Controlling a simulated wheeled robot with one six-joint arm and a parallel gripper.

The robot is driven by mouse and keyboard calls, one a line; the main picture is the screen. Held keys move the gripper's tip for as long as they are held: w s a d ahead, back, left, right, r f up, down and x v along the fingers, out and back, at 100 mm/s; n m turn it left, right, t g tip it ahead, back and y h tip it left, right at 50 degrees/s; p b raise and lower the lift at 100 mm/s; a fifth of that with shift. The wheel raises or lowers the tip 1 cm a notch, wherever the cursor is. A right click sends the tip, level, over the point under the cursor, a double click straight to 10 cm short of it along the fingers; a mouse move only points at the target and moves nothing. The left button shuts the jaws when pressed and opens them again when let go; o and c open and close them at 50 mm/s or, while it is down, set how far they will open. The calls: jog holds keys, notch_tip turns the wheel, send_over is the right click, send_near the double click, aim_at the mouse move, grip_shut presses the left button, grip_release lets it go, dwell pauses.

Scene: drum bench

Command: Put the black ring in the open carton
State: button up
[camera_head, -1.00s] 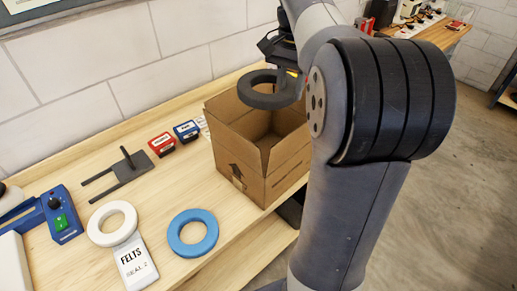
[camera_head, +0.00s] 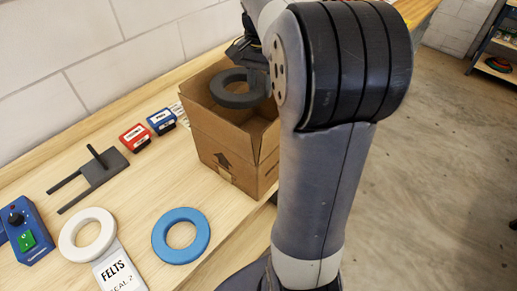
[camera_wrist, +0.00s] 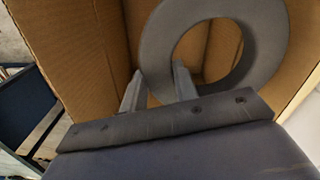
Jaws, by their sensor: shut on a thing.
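The black ring (camera_head: 238,90) is dark grey-black and sits within the mouth of the open carton (camera_head: 232,168), near its top edge, in the head view. My gripper (camera_head: 250,58) is above the carton, partly hidden behind my arm. In the wrist view my gripper (camera_wrist: 158,85) is shut on the near edge of the ring (camera_wrist: 262,62), with the brown carton walls (camera_wrist: 75,50) around it. The carton's floor is mostly hidden, and I cannot tell whether the ring touches it.
A blue ring (camera_head: 181,236) and a white ring (camera_head: 87,234) lie on the wooden bench (camera_head: 140,200) with a FELTS card (camera_head: 118,270). A red box (camera_head: 135,138), a blue box (camera_head: 162,122) and a dark forked stand (camera_head: 100,170) are left of the carton.

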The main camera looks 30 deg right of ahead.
notch_tip(320, 180, down, 24)
jog(key=shift+r+p, duration=0.2)
jog(key=shift+p, duration=0.6)
jog(key=shift+f, duration=0.1)
jog(key=shift+f, duration=0.15)
jog(key=o, duration=1.1)
jog(key=shift+c, duration=0.2)
jog(key=shift+r, duration=0.25)
notch_tip(320, 180, up, 12)
jog(key=b, duration=0.1)
jog(key=shift+b, duration=0.3)
